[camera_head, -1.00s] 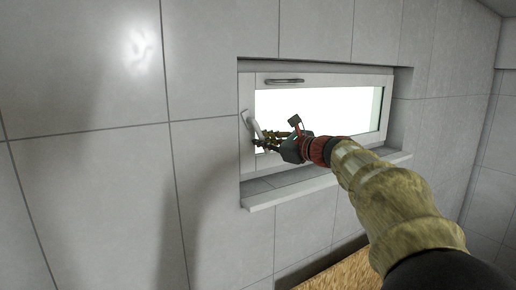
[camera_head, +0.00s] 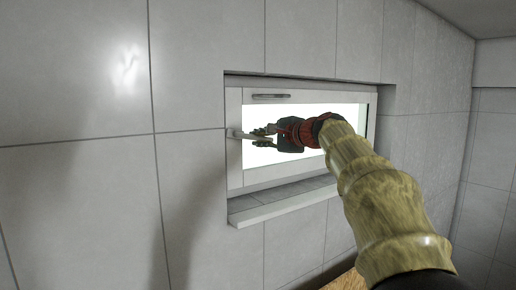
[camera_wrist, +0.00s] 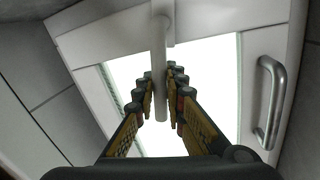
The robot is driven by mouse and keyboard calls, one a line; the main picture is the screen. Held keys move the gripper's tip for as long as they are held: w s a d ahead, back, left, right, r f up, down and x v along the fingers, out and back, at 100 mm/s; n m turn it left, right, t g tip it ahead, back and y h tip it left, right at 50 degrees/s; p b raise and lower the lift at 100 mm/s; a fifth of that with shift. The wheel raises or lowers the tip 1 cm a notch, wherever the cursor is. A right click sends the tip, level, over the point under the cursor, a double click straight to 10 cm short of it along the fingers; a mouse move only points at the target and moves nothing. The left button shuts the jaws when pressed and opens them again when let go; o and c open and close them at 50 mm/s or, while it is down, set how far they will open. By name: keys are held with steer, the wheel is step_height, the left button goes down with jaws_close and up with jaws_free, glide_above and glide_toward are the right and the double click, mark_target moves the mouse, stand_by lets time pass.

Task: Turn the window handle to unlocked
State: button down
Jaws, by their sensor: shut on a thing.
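The window handle (camera_head: 234,133) is a white lever on the left side of the white window frame (camera_head: 235,170). Its lever now points sideways to the right, about level, across the bright pane. My gripper (camera_head: 264,137) reaches it from the right, with one finger above and one below the lever. In the wrist view the handle (camera_wrist: 159,50) runs from its mount at the top down between the two fingers (camera_wrist: 160,82). My gripper is shut on the handle; the exact contact is hard to see there.
A grey metal bar handle (camera_head: 271,96) sits on the upper window frame, also at right in the wrist view (camera_wrist: 270,100). The window is set in a tiled recess with a sill (camera_head: 275,208) below. Grey tiled wall (camera_head: 190,90) surrounds it.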

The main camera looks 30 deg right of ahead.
steer(key=shift+r+n+h+b, duration=0.35)
steer(key=shift+r+n, duration=0.35)
steer(key=shift+n, duration=0.3)
steer(key=c, duration=1.8)
jaws_free()
steer(key=shift+c, duration=0.2)
steer(key=s+r, duration=0.2)
steer(key=s, duration=0.9)
steer(key=shift+s+d+r, duration=0.2)
steer(key=shift+s+d, duration=0.05)
steer(key=shift+s, duration=0.1)
